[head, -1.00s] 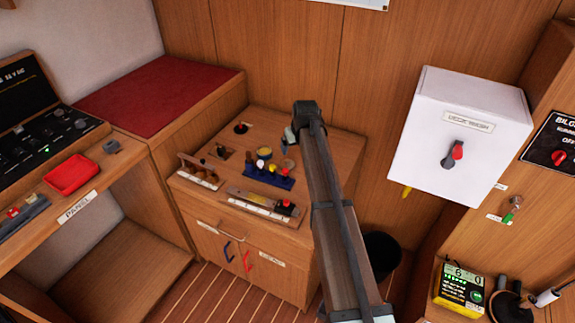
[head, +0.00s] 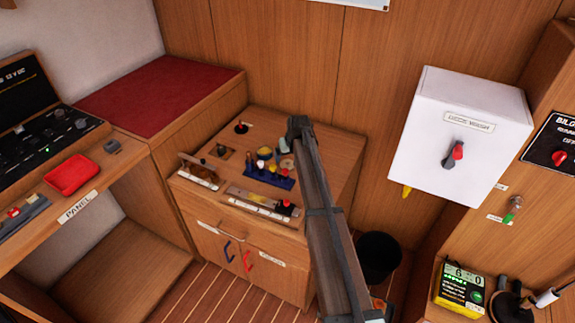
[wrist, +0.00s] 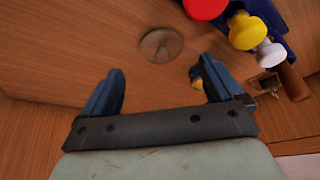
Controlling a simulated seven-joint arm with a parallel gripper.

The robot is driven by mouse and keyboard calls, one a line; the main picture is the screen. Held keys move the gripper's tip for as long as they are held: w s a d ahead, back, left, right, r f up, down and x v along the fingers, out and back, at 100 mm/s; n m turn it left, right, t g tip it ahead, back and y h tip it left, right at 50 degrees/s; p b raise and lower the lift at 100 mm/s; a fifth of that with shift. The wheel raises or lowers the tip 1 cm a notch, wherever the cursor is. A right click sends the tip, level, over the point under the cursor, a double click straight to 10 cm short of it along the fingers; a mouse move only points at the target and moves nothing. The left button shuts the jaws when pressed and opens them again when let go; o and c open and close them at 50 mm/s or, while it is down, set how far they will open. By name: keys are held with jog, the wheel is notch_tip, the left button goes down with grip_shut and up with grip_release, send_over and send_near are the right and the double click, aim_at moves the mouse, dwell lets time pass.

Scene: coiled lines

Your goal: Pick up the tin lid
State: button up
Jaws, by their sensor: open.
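The tin lid, a flat round grey-brown disc (wrist: 161,45), lies on the wooden cabinet top. In the head view it shows as a small pale disc (head: 287,163), just below my gripper in the picture. My gripper (wrist: 159,75) is open and empty, its two blue-grey fingers apart. In the wrist view the lid lies ahead of the gap between the fingertips, and no finger touches it. In the head view my gripper (head: 286,144) is above the cabinet top, partly hidden by my arm.
A blue rack (head: 269,177) with coloured knobs stands close beside the lid; its red, yellow and white knobs show in the wrist view. A round yellow-topped item (head: 265,153) stands behind the rack. The cabinet's right side (head: 335,150) is bare.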

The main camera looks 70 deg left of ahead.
aim_at(288, 161)
jog(key=shift+x, duration=2.35)
jog(key=shift+s, duration=0.15)
jog(key=shift+r, duration=0.1)
jog(key=shift+c, duration=0.4)
jog(key=c, duration=1)
jog(key=shift+r, duration=0.1)
